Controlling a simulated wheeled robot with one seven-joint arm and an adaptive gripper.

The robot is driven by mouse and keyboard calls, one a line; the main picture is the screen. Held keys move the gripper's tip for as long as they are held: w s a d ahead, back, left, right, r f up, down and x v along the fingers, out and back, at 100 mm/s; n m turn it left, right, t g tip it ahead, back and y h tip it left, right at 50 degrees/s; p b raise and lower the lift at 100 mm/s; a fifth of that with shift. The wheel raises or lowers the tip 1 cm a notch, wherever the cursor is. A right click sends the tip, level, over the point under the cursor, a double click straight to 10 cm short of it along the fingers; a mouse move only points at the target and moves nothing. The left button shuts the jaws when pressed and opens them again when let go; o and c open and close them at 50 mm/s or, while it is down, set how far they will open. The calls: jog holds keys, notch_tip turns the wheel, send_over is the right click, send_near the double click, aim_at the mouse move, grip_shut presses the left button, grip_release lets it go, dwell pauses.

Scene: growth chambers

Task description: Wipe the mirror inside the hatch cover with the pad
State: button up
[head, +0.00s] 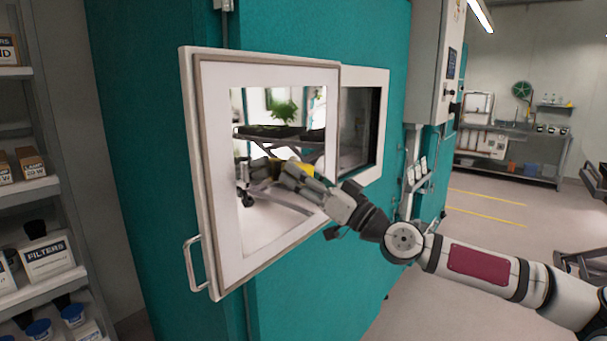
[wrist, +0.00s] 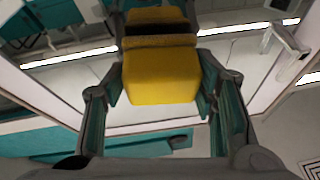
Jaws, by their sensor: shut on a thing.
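The hatch cover (head: 225,78) stands swung open on the teal chamber, its white inner face towards me. The mirror (head: 262,218) is set in that face and reflects a plant, a cart and my gripper. The yellow pad (wrist: 160,78) is held between the fingers of my gripper (wrist: 158,95), which is shut on it. In the head view the pad shows as a small yellow patch by the gripper, in front of the mirror's right half. In the wrist view the pad and its reflection look close together; I cannot tell whether they touch.
The hatch opening (head: 358,130) is to the right behind the cover. A handle (head: 194,263) sticks out at the cover's lower left. Shelves with boxes (head: 45,255) stand at the left. A control box (head: 438,60) is on the chamber's right. Floor at the right is mostly clear.

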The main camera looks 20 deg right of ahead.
jog(key=s+d, duration=0.6)
jog(key=shift+s+p, duration=0.3)
jog(key=shift+p, duration=0.15)
jog(key=shift+w, duration=0.1)
dwell(0.5)
jog(key=w+a+f, duration=0.1)
jog(key=w+a, duration=0.4)
jog(key=shift+a, duration=0.15)
dwell(0.4)
dwell(0.3)
jog(key=shift+w+a, duration=0.65)
jog(key=shift+w, duration=0.2)
dwell(0.5)
jog(key=shift+w+d+f+b, duration=0.15)
jog(key=shift+w+d+b, duration=0.6)
jog(key=shift+d+b, duration=0.15)
jog(key=shift+w+d+b, duration=0.45)
jog(key=shift+d, duration=0.3)
